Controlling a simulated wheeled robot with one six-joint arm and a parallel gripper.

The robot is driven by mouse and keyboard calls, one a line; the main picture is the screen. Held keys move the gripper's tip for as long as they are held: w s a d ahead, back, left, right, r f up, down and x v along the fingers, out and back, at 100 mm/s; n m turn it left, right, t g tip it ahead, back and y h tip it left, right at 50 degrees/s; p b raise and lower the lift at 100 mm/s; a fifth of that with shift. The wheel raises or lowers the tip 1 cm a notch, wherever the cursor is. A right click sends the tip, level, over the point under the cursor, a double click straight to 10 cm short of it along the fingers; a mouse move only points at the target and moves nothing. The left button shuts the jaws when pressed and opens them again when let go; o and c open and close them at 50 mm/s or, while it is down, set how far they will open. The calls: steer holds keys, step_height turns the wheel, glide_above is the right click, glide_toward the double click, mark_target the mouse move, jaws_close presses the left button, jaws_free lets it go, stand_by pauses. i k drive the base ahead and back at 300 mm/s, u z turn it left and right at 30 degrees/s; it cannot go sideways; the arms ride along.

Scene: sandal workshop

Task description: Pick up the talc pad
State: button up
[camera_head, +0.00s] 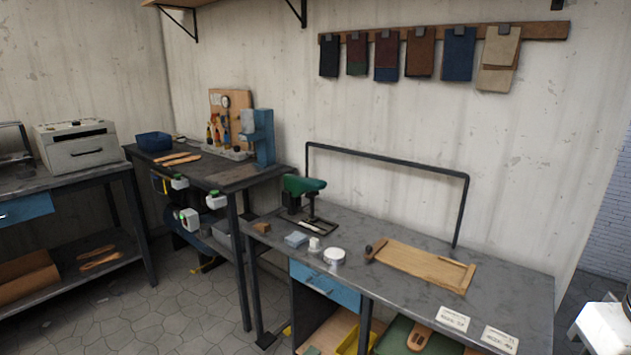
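No label marks the talc pad. The white round, low item (334,256) on the front edge area of the near workbench (400,254) looks most like it. A pale blue-grey block (297,239) lies to its left and could also be a pad. A small white piece (314,244) stands between them. These items are apart from any gripper. I cannot make out my gripper in this view.
A wooden board (425,266) with a dark-knobbed tool lies right of the round item. A green tool (303,185) and a brown block (262,227) are to the left. White-and-green parts (190,220) show by the back bench. Two cards (453,318) lie at the front.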

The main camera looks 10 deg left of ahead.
mark_target(314, 248)
steer(key=z, duration=0.6)
steer(key=k, duration=0.15)
steer(key=u, duration=1.9)
steer(key=i, duration=0.9)
steer(key=u, duration=0.45)
steer(key=i, duration=1)
steer(key=z, duration=1)
steer(key=i, duration=0.95)
steer(key=z, duration=0.8)
